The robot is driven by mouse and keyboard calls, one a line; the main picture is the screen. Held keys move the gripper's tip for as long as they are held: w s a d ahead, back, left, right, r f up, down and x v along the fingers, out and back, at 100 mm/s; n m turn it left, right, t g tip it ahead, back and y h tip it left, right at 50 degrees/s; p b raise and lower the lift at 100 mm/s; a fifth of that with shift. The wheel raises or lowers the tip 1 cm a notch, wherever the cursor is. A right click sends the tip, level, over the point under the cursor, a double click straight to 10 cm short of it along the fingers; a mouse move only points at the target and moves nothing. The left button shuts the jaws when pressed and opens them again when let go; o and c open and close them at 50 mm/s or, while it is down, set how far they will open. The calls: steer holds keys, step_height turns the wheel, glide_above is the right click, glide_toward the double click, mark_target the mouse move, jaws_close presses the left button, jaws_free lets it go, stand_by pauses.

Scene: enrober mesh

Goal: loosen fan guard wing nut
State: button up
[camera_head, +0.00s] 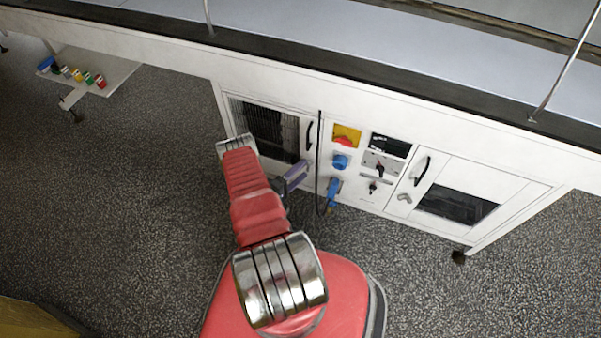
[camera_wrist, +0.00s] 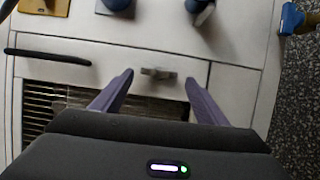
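A small grey wing nut (camera_wrist: 158,72) sits on the white panel, at the edge of the dark grille (camera_wrist: 160,108), in the wrist view. My gripper's two purple fingers (camera_wrist: 158,88) are open and spread on either side of it, apart from it, with nothing held. I cannot tell how far the fingertips are from the panel. In the head view my gripper (camera_head: 296,174) is in front of the lower edge of the left grilled door (camera_head: 265,130), and this wing nut is hidden behind it.
A black door handle (camera_head: 308,133) and a hanging black cable (camera_head: 319,160) are close to my gripper. A yellow-and-red switch (camera_head: 346,136), blue connectors (camera_head: 340,162) and a right door (camera_head: 455,190) with a similar grey wing-shaped fastener (camera_head: 405,198) are to the right.

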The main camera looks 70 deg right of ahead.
stand_by(0.3)
steer(key=v, duration=1.3)
steer(key=shift+a, duration=0.35)
steer(key=shift+w+f, duration=0.1)
steer(key=shift+w, duration=0.05)
stand_by(0.3)
